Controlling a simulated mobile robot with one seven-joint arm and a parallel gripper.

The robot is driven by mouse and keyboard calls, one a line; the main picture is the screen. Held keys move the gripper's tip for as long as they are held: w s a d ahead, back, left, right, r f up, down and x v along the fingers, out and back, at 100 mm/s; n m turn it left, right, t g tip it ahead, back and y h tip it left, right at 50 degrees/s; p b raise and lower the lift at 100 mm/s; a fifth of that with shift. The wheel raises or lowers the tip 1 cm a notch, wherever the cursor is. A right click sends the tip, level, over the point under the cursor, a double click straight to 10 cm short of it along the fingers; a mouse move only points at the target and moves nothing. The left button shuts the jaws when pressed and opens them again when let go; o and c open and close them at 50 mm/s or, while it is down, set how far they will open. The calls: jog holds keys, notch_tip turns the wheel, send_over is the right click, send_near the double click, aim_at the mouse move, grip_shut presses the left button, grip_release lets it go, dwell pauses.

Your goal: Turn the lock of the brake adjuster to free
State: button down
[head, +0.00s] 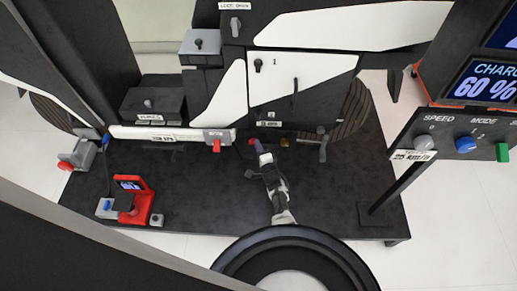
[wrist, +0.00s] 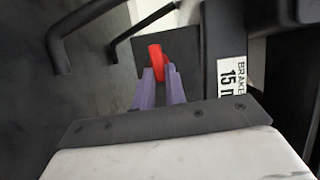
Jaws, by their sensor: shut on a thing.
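My gripper (head: 263,156) reaches up to the front edge of the chassis rig in the head view. In the wrist view, the purple fingers of my gripper (wrist: 158,76) are closed around the lower end of a small red lever (wrist: 155,56). The red lever leans slightly left there. A white label reading "BRAKE 15" (wrist: 232,76) is on the dark block right of the fingers, its end cut off. In the head view, the red part (head: 252,141) shows just above the fingertips. The lock's markings are not readable.
A brass knob (head: 284,142) sits just right of the gripper. A red-tipped lever (head: 216,146) stands to the left. Dark bent bars (wrist: 85,22) are at upper left in the wrist view.

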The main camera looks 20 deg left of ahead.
jog(key=shift+m, duration=0.3)
dwell(0.4)
jog(key=c, duration=1.4)
grip_release()
jog(key=shift+c, duration=0.2)
jog(key=p+v, duration=0.6)
jog(key=v, duration=0.7)
jog(key=shift+s+d+f, duration=0.15)
jog(key=shift+s+f, duration=0.1)
jog(key=shift+s, duration=0.1)
